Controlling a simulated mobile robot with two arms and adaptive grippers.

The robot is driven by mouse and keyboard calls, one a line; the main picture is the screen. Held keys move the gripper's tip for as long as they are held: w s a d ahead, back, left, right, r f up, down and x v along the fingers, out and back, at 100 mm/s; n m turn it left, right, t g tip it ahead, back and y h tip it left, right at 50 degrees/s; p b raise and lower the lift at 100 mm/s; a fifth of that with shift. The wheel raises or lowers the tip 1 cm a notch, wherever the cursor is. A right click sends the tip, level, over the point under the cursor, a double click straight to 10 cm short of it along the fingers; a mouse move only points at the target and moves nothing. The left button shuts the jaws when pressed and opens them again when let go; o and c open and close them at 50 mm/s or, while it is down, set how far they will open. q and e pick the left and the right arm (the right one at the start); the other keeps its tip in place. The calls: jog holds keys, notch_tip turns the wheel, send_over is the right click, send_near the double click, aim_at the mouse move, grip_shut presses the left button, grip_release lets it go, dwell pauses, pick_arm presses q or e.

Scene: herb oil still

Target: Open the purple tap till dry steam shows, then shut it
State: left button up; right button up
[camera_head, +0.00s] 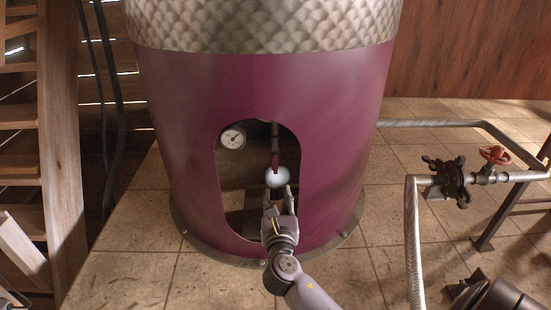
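The big purple still (185,110) stands upright with an arched opening in its front. Inside the opening a thin pipe hangs down, with a dark purple-red tap piece (275,160) on its lower part. A round, pale white ball or puff (277,177) shows just under the tap; I cannot tell whether it is steam or a solid part. My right gripper (279,197) is at the opening, just below the white shape, fingers pointing up with a gap between them. Nothing shows held in it.
A round gauge (232,136) sits inside the opening at left. Metal pipes with a black valve wheel (447,182) and an orange-red handwheel (495,155) stand at right. A wooden ladder (60,150) is at left. The tiled floor (130,270) in front is clear.

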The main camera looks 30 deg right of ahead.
aim_at(276, 160)
jog(key=p+x, duration=0.1)
jog(key=x, duration=1.6)
jog(key=shift+w+d+r, duration=0.15)
jog(key=shift+d+r, duration=0.05)
grip_shut()
